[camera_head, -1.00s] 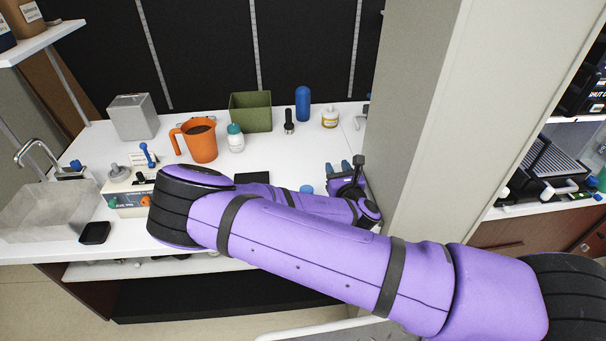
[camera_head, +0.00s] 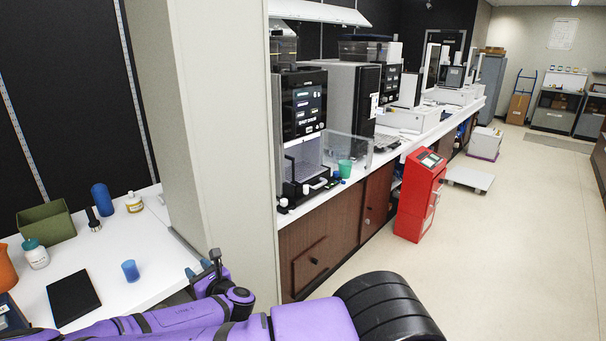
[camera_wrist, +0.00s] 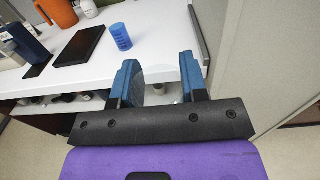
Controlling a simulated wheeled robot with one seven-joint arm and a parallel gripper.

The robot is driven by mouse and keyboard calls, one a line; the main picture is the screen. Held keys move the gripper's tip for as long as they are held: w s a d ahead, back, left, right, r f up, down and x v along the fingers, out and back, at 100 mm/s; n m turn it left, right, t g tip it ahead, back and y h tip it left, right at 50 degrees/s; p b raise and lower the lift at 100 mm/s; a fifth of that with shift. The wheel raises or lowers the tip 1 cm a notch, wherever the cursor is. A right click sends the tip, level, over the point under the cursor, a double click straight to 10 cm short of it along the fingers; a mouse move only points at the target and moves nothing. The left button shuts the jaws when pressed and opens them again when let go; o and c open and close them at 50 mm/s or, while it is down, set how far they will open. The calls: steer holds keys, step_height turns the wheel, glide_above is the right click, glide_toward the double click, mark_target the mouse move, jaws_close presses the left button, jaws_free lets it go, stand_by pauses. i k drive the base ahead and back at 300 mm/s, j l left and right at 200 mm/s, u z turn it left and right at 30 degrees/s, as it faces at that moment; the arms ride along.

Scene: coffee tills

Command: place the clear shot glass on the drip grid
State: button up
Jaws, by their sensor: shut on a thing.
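My gripper (camera_head: 208,277) is beside the end of the white counter, near the tall pale partition. In the wrist view its two blue fingers (camera_wrist: 160,88) stand a little apart, closed on the clear shot glass (camera_wrist: 158,80). The glass is see-through and its outline is very faint; I cannot make it out in the head view. The drip grid (camera_head: 311,184) appears to be the dark base of the black-fronted coffee machine (camera_head: 303,108), beyond the partition and away from my gripper. It is small and partly hidden by the machine's front parts.
The partition (camera_head: 215,120) stands between the white counter (camera_head: 150,290) and the coffee machine. A blue cup (camera_head: 130,270) and black tablet (camera_head: 73,297) are on the counter. A green cup (camera_head: 345,168) is near the machine.

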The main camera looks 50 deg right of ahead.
mark_target(294, 169)
steer(key=k+z, duration=0.1)
steer(key=z, duration=2.8)
steer(key=i+j+z, duration=0.15)
steer(key=i, duration=0.25)
steer(key=i+j+z, duration=0.15)
steer(key=i, duration=0.25)
steer(key=i+j+z, duration=0.15)
steer(key=i+j, duration=0.25)
steer(key=i, duration=0.7)
steer(key=i+j, duration=0.15)
steer(key=i, duration=0.6)
steer(key=i+u, duration=0.4)
steer(key=i+l+u, duration=0.4)
steer(key=j+u, duration=0.1)
steer(key=u, duration=2.5)
steer(key=l, duration=0.05)
